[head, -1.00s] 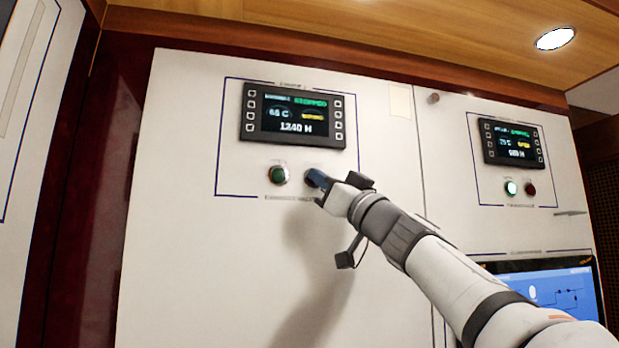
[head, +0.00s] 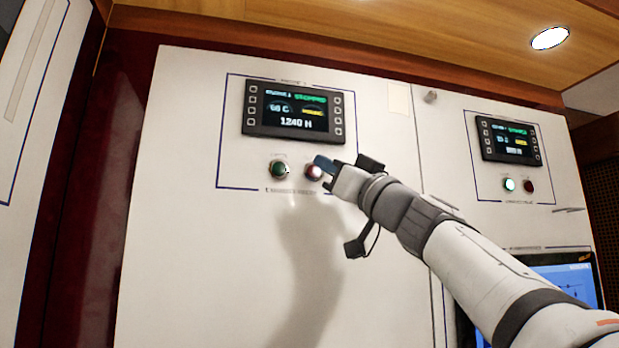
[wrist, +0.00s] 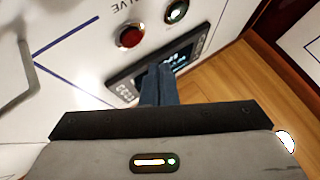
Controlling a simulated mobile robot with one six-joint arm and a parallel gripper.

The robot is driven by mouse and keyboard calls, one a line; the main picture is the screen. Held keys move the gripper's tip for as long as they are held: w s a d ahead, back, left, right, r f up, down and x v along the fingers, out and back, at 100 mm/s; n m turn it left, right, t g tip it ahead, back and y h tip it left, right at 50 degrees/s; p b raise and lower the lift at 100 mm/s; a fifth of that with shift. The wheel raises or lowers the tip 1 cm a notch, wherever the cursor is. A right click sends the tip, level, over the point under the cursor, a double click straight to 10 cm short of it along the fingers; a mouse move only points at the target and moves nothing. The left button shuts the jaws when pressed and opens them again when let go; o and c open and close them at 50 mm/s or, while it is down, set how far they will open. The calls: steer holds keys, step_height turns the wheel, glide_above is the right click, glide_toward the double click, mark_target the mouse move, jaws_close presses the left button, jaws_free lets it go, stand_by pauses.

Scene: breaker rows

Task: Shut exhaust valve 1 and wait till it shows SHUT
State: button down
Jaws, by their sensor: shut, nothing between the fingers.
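On the left panel, a black display (head: 293,112) shows green text that looks like STOPPED, a yellow word too blurred to read, and 1240 H. Below it are a dark green button (head: 279,169) and a red button (head: 314,171) that looks lit, with a bright pinkish face. My gripper (head: 321,162), with blue fingers, is shut and empty just right of the red button, which is largely uncovered. In the wrist view the red button (wrist: 130,37) is clear of the fingertips (wrist: 158,68), and the display (wrist: 165,66) is partly behind them.
A second panel at the right has its own display (head: 510,140), a brightly lit green button (head: 509,184) and a dark red button (head: 528,186). A blue screen (head: 575,285) sits lower right, partly behind my arm.

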steer(key=shift+s+d+b, duration=0.2)
steer(key=shift+s+b, duration=0.05)
steer(key=shift+s, duration=0.35)
steer(key=shift+s+d+b, duration=0.15)
steer(key=shift+s+b, duration=0.05)
steer(key=shift+s, duration=0.35)
steer(key=shift+w+f, duration=0.1)
step_height(320, 180, down, 35)
steer(key=m+g+h, duration=0.5)
steer(key=g+h, duration=0.1)
steer(key=h, duration=0.3)
steer(key=s+d+f+m+g+h, duration=0.1)
steer(key=s+d+f+g+h, duration=0.1)
steer(key=s+f, duration=0.4)
steer(key=s+d+f+m+g+h, duration=0.2)
steer(key=s+d+f, duration=0.4)
steer(key=f, duration=0.9)
steer(key=s+d+f+m+g+h, duration=0.1)
steer(key=s+d+f+g+h, duration=0.3)
steer(key=f, duration=0.7)
steer(key=shift+s+d+f+m+h, duration=0.15)
steer(key=shift+s+m+h, duration=0.15)
steer(key=shift+s+h, duration=0.5)
steer(key=shift+s, duration=0.1)
